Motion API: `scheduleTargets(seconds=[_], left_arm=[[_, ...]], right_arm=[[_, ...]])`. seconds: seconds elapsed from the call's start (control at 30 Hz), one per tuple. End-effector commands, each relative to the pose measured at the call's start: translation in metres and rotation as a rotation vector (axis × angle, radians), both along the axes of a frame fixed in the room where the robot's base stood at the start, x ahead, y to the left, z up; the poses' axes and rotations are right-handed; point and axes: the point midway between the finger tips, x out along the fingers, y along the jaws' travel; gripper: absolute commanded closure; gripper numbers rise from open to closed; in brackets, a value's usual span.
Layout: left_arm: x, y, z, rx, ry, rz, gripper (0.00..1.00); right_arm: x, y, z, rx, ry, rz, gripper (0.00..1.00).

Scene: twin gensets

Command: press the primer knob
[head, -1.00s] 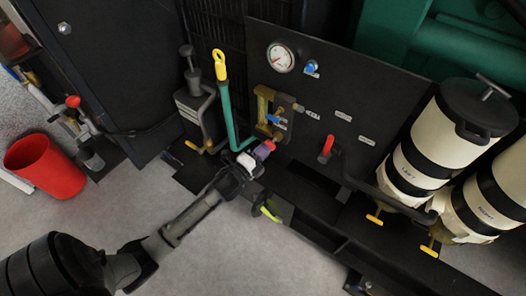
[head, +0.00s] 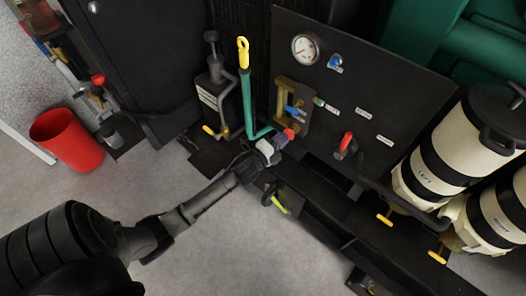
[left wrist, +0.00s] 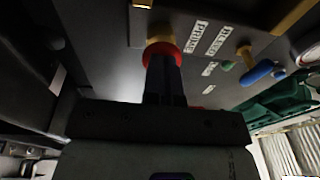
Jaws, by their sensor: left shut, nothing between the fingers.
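The primer knob is a small red knob (head: 289,134) at the lower left of the dark panel, below the brass filter body. In the left wrist view the red knob (left wrist: 162,47) sits on a brass stem beside a label that seems to read PRIME. My left gripper (head: 280,142) is shut and empty, its fingertips right at the knob from the front left. In the wrist view the shut fingers (left wrist: 163,68) cover the knob's middle, so only its red rim shows. I cannot tell whether they touch it. My right gripper is not in view.
A gauge (head: 305,48), blue valve handles and a red lever (head: 345,143) are on the panel (head: 400,90). A teal pipe with a yellow handle (head: 243,52) stands close left of the knob. Cream canisters (head: 437,158) are at right. A red bucket (head: 68,140) stands on the floor.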

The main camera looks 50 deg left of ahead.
Motion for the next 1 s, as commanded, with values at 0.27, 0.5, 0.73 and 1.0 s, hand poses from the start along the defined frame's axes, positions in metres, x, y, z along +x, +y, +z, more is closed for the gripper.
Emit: scheduleTargets(seconds=[0.27,0.5,0.73,1.0], left_arm=[[-0.049,-0.013,-0.002,-0.001,0.005,-0.016,1.00],[-0.093,-0.014,-0.005,0.000,0.003,-0.017,1.00],[-0.118,-0.015,-0.007,0.000,0.002,-0.017,1.00],[-0.126,-0.015,-0.008,0.001,0.000,-0.017,1.00]], right_arm=[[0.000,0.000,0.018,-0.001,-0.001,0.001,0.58],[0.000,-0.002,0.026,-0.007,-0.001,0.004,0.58],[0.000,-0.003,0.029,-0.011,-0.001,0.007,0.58],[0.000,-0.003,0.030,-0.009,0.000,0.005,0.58]])
